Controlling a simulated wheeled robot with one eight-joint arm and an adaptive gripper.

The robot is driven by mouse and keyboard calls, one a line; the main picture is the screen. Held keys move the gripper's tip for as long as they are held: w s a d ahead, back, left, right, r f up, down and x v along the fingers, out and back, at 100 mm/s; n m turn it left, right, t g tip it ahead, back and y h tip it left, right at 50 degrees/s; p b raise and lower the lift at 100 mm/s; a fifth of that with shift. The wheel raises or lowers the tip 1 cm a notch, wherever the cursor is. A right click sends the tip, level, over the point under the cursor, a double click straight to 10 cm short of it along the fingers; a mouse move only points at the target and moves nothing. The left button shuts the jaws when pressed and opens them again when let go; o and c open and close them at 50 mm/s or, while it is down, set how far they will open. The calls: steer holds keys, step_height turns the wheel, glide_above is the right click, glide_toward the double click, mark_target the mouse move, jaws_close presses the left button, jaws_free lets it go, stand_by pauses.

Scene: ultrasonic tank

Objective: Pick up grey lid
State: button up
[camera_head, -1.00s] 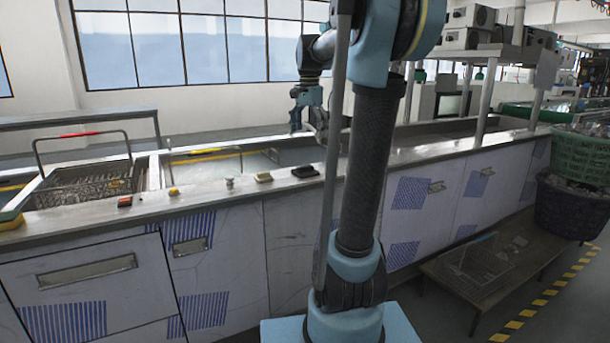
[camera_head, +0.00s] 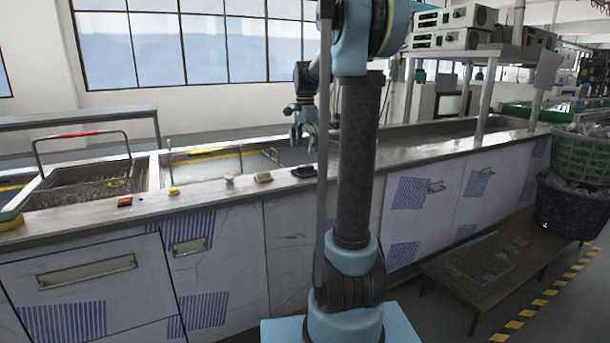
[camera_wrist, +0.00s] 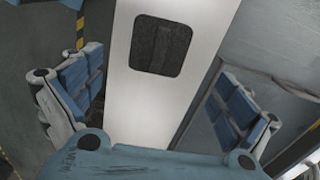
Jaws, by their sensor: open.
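My gripper (camera_head: 303,134) hangs above the front part of the long metal tank counter, beside my arm column. In the wrist view its two blue-padded fingers (camera_wrist: 158,98) are spread wide, with nothing between them. Below them a dark grey, rounded-rectangle piece (camera_wrist: 161,47) lies on a pale strip, ahead of the gripper and apart from it. It looks like the dark flat piece (camera_head: 304,171) on the counter's front ledge in the head view. I cannot tell for sure whether this piece is the grey lid.
A beige block (camera_head: 263,177), a small grey knob (camera_head: 229,181), a yellow button (camera_head: 173,191) and a red-black switch (camera_head: 125,201) sit along the ledge. A wire basket (camera_head: 90,185) with a raised handle stands at left. Green and dark crates (camera_head: 580,158) are at right.

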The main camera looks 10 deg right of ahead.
mark_target(305, 167)
steer(key=shift+f, duration=3.95)
steer(key=shift+s+r, duration=0.1)
steer(key=shift+s, duration=0.05)
steer(key=c, duration=1.6)
steer(key=shift+o, duration=0.2)
